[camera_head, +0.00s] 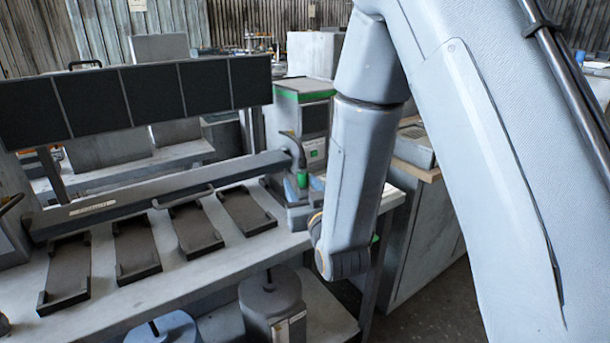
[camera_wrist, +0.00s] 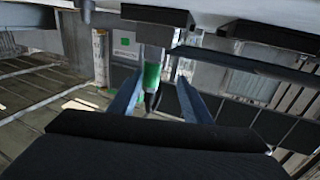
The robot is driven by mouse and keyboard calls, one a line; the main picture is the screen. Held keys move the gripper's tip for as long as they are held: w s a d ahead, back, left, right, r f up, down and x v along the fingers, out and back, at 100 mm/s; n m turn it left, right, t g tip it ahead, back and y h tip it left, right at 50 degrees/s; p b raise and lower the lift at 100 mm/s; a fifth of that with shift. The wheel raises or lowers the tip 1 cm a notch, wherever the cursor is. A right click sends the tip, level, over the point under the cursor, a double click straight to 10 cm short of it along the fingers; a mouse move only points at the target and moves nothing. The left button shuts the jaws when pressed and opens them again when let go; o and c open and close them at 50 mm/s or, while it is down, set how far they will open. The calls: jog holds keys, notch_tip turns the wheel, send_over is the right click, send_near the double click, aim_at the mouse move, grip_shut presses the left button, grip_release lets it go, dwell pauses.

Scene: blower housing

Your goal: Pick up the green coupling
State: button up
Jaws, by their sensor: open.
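The green coupling (camera_head: 302,180) shows in the head view as a small green cylinder at the right end of the workbench, beside a dark curved pipe. In the wrist view the green coupling (camera_wrist: 152,76) is seen between the two blue-grey fingers of my gripper (camera_wrist: 161,78), with a dark stem at its end. The fingers stand apart, one on each side of it, with visible gaps. I cannot tell exactly how deep it sits between them. In the head view my gripper (camera_head: 304,190) is partly hidden by my arm, its bluish fingers close to the coupling.
The workbench (camera_head: 235,250) carries several dark trays (camera_head: 193,228) left of the coupling. A long grey beam (camera_head: 165,185) and a row of dark panels (camera_head: 150,92) stand behind. A green-topped grey cabinet (camera_head: 303,100) is behind the coupling. Grey canisters (camera_head: 270,300) stand below the bench.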

aim_at(299, 171)
jog(key=x, duration=0.2)
jog(key=d+p+x, duration=0.1)
jog(key=x, duration=0.1)
jog(key=p+x, duration=0.1)
jog(key=x, duration=0.1)
jog(key=shift+w+d+r, duration=0.1)
jog(key=shift+w+d, duration=0.05)
jog(key=shift+w, duration=0.95)
jog(key=shift+a, duration=0.25)
grip_shut()
